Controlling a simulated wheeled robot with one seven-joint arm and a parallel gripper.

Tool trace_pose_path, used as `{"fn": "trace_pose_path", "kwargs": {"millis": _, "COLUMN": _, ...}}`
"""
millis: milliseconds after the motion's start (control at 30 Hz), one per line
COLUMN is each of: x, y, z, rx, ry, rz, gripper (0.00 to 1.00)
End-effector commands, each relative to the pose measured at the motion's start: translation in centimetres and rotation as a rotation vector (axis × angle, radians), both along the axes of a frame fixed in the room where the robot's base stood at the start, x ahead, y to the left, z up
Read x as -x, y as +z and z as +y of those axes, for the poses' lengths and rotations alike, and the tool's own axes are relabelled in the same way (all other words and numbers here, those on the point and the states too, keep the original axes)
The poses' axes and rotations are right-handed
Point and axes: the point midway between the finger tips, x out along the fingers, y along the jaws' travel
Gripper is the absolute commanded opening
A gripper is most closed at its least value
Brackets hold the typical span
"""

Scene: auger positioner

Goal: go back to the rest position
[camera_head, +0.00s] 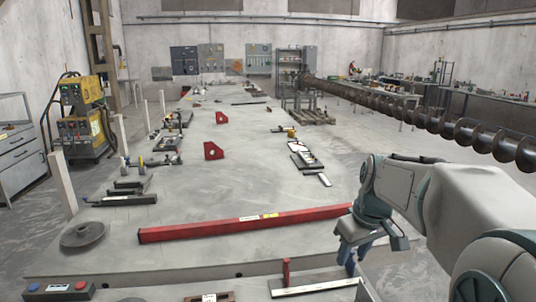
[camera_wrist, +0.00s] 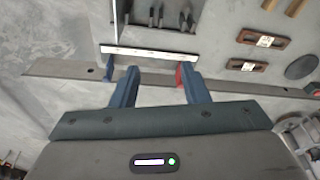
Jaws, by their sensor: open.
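My gripper (camera_head: 356,252) hangs pointing down over the front right of the work table in the head view. In the wrist view its two blue fingers (camera_wrist: 155,76) are spread apart, with nothing between them. A pale bar (camera_head: 315,287) with a red upright piece lies at the table's near edge, left of and nearer than my gripper. The bar (camera_wrist: 148,52) also shows just beyond the fingertips in the wrist view, and a red piece shows beside the right finger. I cannot tell whether they touch.
A long red beam (camera_head: 240,223) lies across the table, ending near my arm. A grey disc (camera_head: 83,234) sits at the left. Red angle blocks (camera_head: 213,151) stand farther back. A long auger (camera_head: 430,117) extends at the upper right. The table's middle is mostly clear.

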Motion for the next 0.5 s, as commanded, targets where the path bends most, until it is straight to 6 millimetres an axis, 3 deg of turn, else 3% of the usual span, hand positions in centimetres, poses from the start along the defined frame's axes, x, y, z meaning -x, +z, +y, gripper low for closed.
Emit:
{"fn": "trace_pose_path", "kwargs": {"millis": 33, "x": 2.1, "y": 0.1, "z": 0.9, "rx": 0.007, "ry": -0.037, "rz": -0.003, "gripper": 0.41}}
{"fn": "trace_pose_path", "kwargs": {"millis": 300, "x": 11.9, "y": -2.3, "z": 3.2, "rx": 0.011, "ry": -0.271, "rz": -0.020, "gripper": 0.41}}
{"fn": "trace_pose_path", "kwargs": {"millis": 500, "x": 16.1, "y": -4.3, "z": 3.7, "rx": 0.000, "ry": -0.379, "rz": -0.033, "gripper": 0.41}}
